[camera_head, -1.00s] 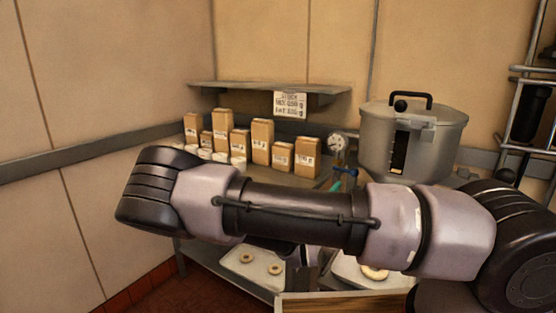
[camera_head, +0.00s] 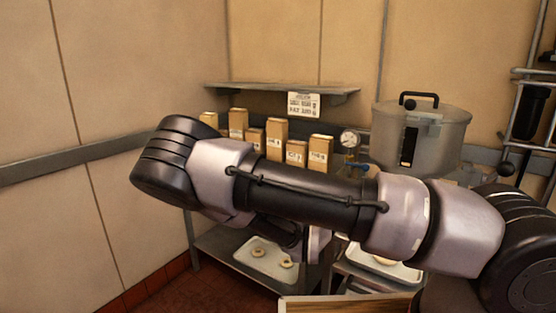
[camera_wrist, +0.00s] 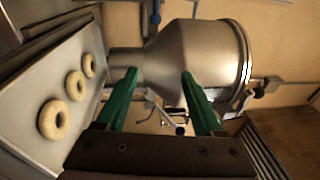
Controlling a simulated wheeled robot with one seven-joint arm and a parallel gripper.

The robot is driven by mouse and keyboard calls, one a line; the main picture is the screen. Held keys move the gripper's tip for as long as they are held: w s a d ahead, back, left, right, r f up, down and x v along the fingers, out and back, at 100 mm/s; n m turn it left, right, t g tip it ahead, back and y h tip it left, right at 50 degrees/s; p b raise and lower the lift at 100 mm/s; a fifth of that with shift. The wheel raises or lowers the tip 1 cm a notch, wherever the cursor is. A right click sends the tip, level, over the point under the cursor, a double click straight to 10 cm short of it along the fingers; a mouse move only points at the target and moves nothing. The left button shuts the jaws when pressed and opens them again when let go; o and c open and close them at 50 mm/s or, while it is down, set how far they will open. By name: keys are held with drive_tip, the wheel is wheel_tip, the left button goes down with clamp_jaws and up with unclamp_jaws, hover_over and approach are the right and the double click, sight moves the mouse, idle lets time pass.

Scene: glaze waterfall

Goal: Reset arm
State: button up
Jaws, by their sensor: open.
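My arm (camera_head: 310,200) stretches across the middle of the head view, with its black, rounded elbow end at the left. My gripper (camera_wrist: 159,74) shows in the wrist view with two green fingers set apart, open, with nothing held between them. In the wrist view, a metal funnel-shaped vessel (camera_wrist: 195,60) lies beyond the fingertips. I cannot tell whether the fingers touch it. In the head view the gripper is not clearly visible, as the arm covers that area.
Wrist view: a tray (camera_wrist: 35,85) with several donuts is at left. Head view: paper bags (camera_head: 277,140) stand under a wall shelf (camera_head: 280,90); a lidded metal pot (camera_head: 425,140) is at right.

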drive_tip(key=s+d+r+m+g+y, duration=0.1)
drive_tip(key=s+d+r+m+g, duration=0.15)
drive_tip(key=m+g, duration=0.45)
drive_tip(key=s+d+r+m+g+y, duration=0.1)
drive_tip(key=s+d+m+g, duration=0.2)
drive_tip(key=m, duration=0.7)
drive_tip(key=s+d+r+m+g+y, duration=0.1)
drive_tip(key=s+d+r+m+g, duration=0.1)
drive_tip(key=s+m+g, duration=0.5)
drive_tip(key=s+a+r+m+t+y, duration=0.1)
drive_tip(key=s+r+m+t+y, duration=0.1)
drive_tip(key=r+m, duration=0.6)
drive_tip(key=s+a+r+m+t+y, duration=0.1)
drive_tip(key=r+m+t+y, duration=0.3)
drive_tip(key=r+m, duration=0.5)
drive_tip(key=s+a+r+m+t+y, duration=0.2)
drive_tip(key=s+r+m+t+y, duration=0.1)
drive_tip(key=r+m, duration=0.5)
drive_tip(key=s+r+y, duration=0.1)
drive_tip(key=y, duration=0.1)
drive_tip(key=shift+r+m+t+y, duration=0.3)
drive_tip(key=shift+t, duration=0.1)
drive_tip(key=shift+s, duration=0.1)
